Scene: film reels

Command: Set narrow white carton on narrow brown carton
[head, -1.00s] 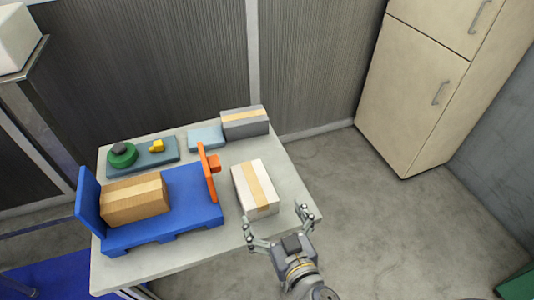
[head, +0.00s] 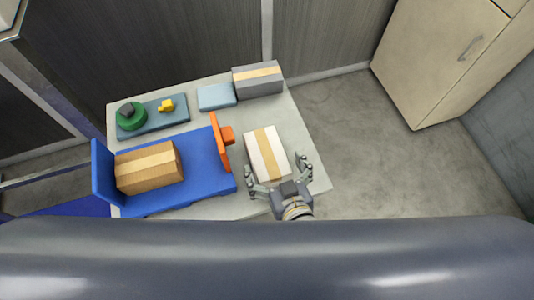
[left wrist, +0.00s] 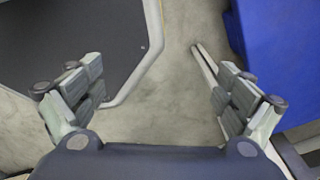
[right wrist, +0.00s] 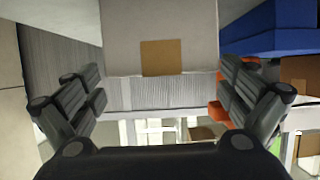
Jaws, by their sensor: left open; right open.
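The narrow white carton (head: 267,150) with a tan tape strip lies on the table, right of the blue platform. The narrow brown carton (head: 148,167) lies on the blue platform (head: 205,170). My right gripper (head: 275,168) is open at the near end of the white carton, a finger toward each side; contact cannot be told. In the right wrist view, the white carton (right wrist: 185,30) fills the top middle, beyond the open fingers. My left gripper (left wrist: 160,90) is open and empty in its wrist view, over floor, and is out of the head view.
An orange upright piece (head: 219,143) stands between the platform and the white carton. A grey carton (head: 257,80) and a light blue box (head: 216,96) sit at the back. A tray (head: 153,122) holds green and yellow items. The table's right edge is near my right gripper.

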